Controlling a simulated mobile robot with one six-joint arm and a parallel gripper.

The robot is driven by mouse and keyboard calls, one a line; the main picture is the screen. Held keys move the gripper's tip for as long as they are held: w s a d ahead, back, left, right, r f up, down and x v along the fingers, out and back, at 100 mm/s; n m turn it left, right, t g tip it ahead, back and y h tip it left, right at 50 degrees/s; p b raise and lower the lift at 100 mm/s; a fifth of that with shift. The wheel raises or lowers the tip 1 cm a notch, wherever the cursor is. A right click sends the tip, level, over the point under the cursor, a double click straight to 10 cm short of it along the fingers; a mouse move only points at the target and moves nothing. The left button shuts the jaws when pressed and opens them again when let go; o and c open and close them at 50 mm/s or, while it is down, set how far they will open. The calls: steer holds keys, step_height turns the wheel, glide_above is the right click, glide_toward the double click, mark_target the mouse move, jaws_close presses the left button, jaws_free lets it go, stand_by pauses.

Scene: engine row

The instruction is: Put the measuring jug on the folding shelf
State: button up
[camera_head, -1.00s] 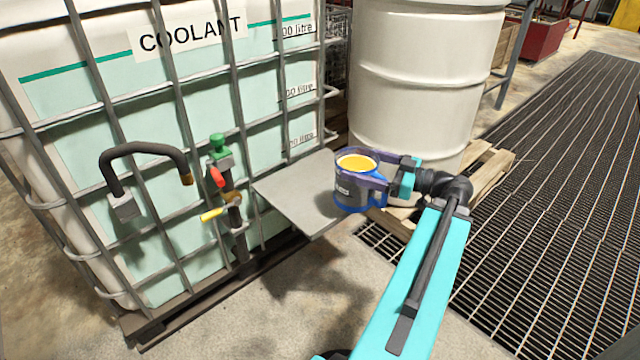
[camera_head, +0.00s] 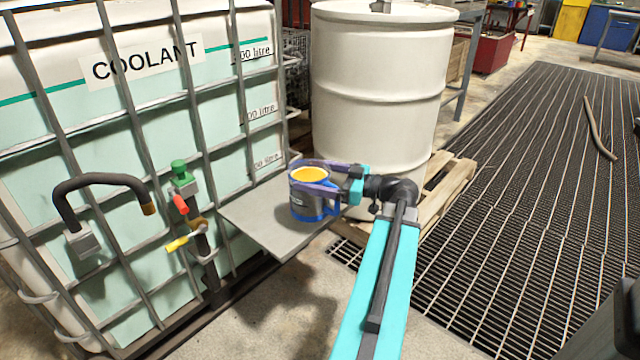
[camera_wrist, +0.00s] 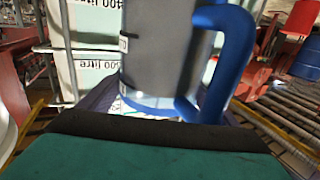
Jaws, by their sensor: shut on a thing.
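The measuring jug (camera_head: 309,201) is grey with a blue base and blue handle, and it holds a yellow-orange liquid. My gripper (camera_head: 318,168) is shut around the jug's body from the right, and the jug is upright. The jug is over the right part of the folding shelf (camera_head: 262,222), a flat grey plate on the tank cage's side. I cannot tell whether its base touches the shelf. In the wrist view the jug (camera_wrist: 165,50) fills the middle, with its handle to the right; its top is cut off.
The caged coolant tank (camera_head: 120,120) stands on the left, with a black hose (camera_head: 100,180) and a valve with a green cap (camera_head: 181,172) left of the shelf. A large white drum (camera_head: 375,90) on a wooden pallet (camera_head: 450,190) stands behind the jug. Floor grating (camera_head: 530,200) lies right.

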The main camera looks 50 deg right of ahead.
steer(key=w+d+b, duration=0.1)
steer(key=w+b, duration=0.1)
steer(key=w, duration=0.8)
steer(key=shift+w+d+f, duration=0.2)
steer(key=shift+w+f, duration=0.1)
steer(key=shift+f, duration=0.05)
steer(key=shift+f+b, duration=0.85)
steer(key=shift+f, duration=1)
steer(key=o, duration=2)
steer(key=shift+f, duration=0.1)
steer(key=p+v, duration=0.2)
steer(key=v, duration=0.8)
steer(key=shift+s+d+p, duration=0.1)
steer(key=shift+s+p, duration=0.15)
steer(key=shift+p, duration=0.15)
steer(key=shift+v, duration=0.8)
steer(key=shift+s, duration=0.15)
